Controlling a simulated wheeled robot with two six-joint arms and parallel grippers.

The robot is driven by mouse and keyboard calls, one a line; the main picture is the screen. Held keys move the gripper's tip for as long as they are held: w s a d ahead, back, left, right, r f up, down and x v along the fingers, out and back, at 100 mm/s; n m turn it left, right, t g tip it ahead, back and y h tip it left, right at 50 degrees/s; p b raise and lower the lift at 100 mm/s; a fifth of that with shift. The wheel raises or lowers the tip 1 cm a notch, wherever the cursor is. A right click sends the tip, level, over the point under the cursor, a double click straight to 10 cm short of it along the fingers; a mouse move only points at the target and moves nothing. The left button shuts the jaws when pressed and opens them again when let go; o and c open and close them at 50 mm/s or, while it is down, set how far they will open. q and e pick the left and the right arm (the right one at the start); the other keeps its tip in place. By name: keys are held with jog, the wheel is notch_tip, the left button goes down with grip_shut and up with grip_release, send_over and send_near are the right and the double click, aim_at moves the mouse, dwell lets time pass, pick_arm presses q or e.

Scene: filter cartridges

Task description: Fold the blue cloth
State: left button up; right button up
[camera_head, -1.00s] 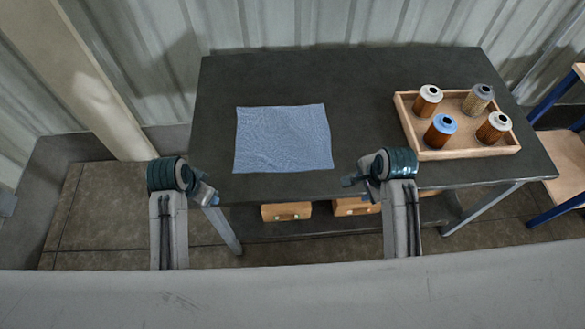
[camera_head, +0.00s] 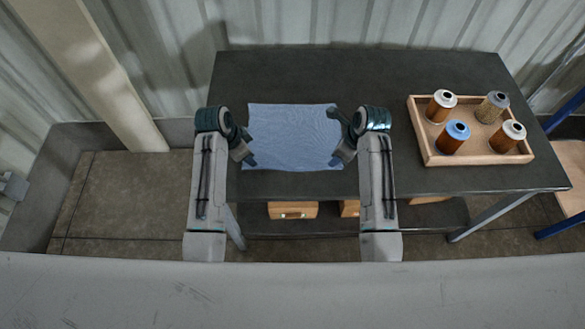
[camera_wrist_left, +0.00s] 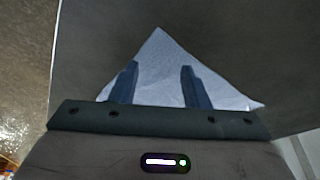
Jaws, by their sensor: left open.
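The blue cloth (camera_head: 293,135) lies flat and spread out, unfolded, near the front edge of the dark table. My left gripper (camera_head: 249,148) is open and empty at the cloth's left edge, over its near-left part. In the left wrist view, the cloth (camera_wrist_left: 157,75) shows as a corner pointing away, behind the two spread fingers (camera_wrist_left: 158,85). My right gripper (camera_head: 338,146) is at the cloth's right edge, with its fingers apart and nothing seen between them. Whether either gripper touches the cloth is unclear. The grippers hide small parts of its side edges.
A wooden tray (camera_head: 482,160) with several filter cartridges stands at the table's right; one cartridge has a blue top (camera_head: 456,131). The dark tabletop (camera_head: 310,75) is clear behind the cloth. Wooden boxes (camera_head: 292,210) sit on the shelf below.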

pick_arm(q)
jog(key=shift+f, duration=1.05)
pick_arm(e)
jog(key=shift+f, duration=1.1)
pick_arm(q)
jog(key=shift+f, duration=0.25)
pick_arm(e)
jog(key=shift+f, duration=0.2)
pick_arm(q)
jog(key=shift+r, duration=0.15)
pick_arm(e)
jog(key=shift+r, duration=0.1)
pick_arm(q)
grip_shut()
pick_arm(e)
grip_shut()
jog(key=shift+r, duration=0.1)
